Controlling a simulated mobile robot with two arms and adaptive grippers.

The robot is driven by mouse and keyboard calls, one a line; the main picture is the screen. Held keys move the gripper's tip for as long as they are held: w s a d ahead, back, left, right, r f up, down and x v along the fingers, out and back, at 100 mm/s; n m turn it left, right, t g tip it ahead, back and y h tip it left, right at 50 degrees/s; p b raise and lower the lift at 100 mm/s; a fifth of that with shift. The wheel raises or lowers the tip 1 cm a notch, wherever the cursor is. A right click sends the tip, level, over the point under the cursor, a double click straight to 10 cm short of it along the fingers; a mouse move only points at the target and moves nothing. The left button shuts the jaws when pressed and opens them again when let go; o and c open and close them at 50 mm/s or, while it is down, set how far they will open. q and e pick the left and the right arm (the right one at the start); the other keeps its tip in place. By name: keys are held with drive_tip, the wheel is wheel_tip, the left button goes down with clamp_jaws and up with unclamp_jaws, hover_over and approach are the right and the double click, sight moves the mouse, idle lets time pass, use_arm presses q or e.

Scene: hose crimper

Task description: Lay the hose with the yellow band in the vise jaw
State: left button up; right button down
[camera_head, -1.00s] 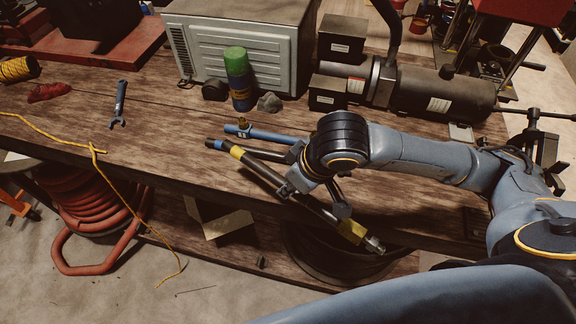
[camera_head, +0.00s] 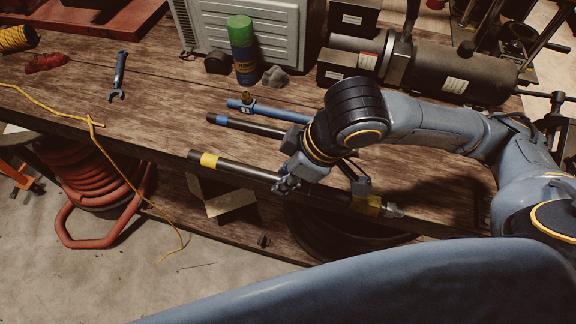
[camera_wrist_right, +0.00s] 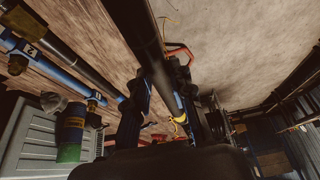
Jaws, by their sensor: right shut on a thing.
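The dark hose with the yellow band (camera_head: 232,166) is in my right gripper (camera_head: 286,184), which is shut around it near the middle. It slants slightly down to the right over the bench's front edge. Its yellow band (camera_head: 209,160) is near the left end, and a yellow collar and metal fitting are at the right end. In the right wrist view the hose (camera_wrist_right: 149,45) runs between the fingers (camera_wrist_right: 160,92), with the yellow band beyond them. I cannot make out a vise jaw in these views. My left gripper is not in view.
A blue-banded dark hose (camera_head: 240,124) and a blue hose (camera_head: 275,111) lie on the bench (camera_head: 150,95) behind. A spray can (camera_head: 244,55), a wrench (camera_head: 118,78) and a dark cylindrical machine (camera_head: 452,75) stand or lie farther back. The bench's left middle is mostly clear.

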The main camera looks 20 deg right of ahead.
use_arm(q)
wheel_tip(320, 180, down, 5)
drive_tip(key=b, duration=0.4)
use_arm(e)
drive_tip(key=shift+d+f, duration=0.15)
drive_tip(key=shift+f, duration=0.3)
drive_tip(key=w+d+f+p, duration=0.1)
drive_tip(key=w+f, duration=0.1)
drive_tip(key=w, duration=0.1)
drive_tip(key=w+d+f+p, duration=0.1)
drive_tip(key=w+f, duration=0.1)
drive_tip(key=w, duration=0.1)
drive_tip(key=w+d+f+p, duration=0.1)
drive_tip(key=w+f, duration=0.1)
drive_tip(key=w, duration=0.2)
drive_tip(key=shift+d+f, duration=0.15)
drive_tip(key=shift+f, duration=0.25)
drive_tip(key=shift+w+d+f, duration=0.1)
drive_tip(key=shift+w+f, duration=0.35)
drive_tip(key=shift+f, duration=0.05)
wheel_tip(320, 180, down, 3)
drive_tip(key=shift+w+d+p, duration=0.1)
drive_tip(key=shift+w+p, duration=0.05)
drive_tip(key=shift+p, duration=0.55)
drive_tip(key=shift+f, duration=0.25)
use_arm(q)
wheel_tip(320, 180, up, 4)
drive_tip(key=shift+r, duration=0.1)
